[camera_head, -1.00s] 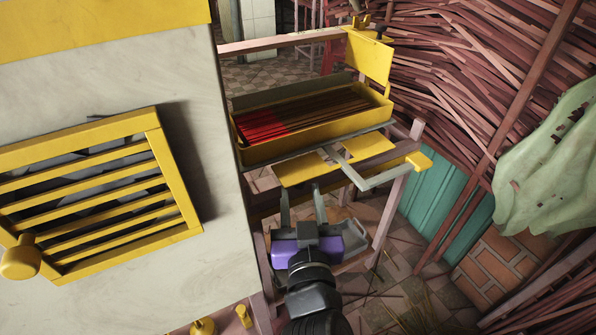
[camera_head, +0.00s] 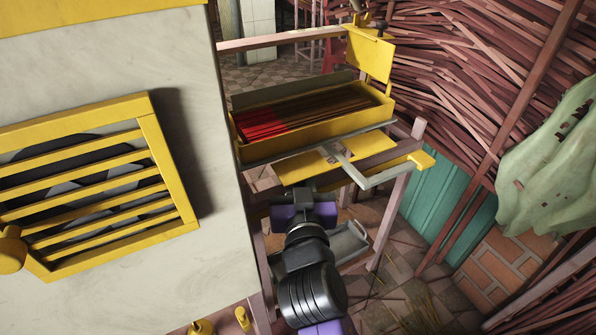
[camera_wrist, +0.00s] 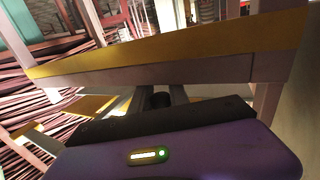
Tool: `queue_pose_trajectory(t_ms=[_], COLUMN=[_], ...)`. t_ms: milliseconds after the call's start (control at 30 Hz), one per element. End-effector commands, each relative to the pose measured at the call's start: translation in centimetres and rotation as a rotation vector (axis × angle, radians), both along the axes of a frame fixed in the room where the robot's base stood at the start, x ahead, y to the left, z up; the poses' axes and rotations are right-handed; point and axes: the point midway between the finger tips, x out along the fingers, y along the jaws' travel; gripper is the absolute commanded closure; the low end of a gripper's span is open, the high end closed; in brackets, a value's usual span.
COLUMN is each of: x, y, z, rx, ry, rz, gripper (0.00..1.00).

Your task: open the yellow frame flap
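A flat yellow panel (camera_head: 365,163) lies under the incense tray in the head view, beside a grey bent bar (camera_head: 365,178). A yellow slatted frame (camera_head: 150,185) with a round knob (camera_head: 12,247) is on the pale wall at left. I cannot tell which is the named flap. My gripper (camera_head: 308,187) is at the near edge of the flat panel, its fingertips mostly hidden in the head view. In the wrist view, my gripper (camera_wrist: 160,92) shows two grey fingers apart, reaching under a long yellow-edged board (camera_wrist: 170,60). Contact is unclear.
The yellow tray (camera_head: 315,140) holds red and brown sticks. An upright yellow plate (camera_head: 369,55) stands at its far right corner. A pinkish post (camera_head: 392,205) is right of my arm. A pale wall (camera_head: 190,60) is close on the left. Stacked sticks fill the back right.

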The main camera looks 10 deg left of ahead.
Motion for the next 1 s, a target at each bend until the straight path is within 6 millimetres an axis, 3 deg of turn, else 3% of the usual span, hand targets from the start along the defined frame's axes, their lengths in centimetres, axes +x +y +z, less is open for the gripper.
queue_pose_trajectory(t_ms=[1000], x=[-0.5], y=[-0.3], z=[1.3], rx=[-0.139], ry=[0.206], rz=[0.0], gripper=[1.0])
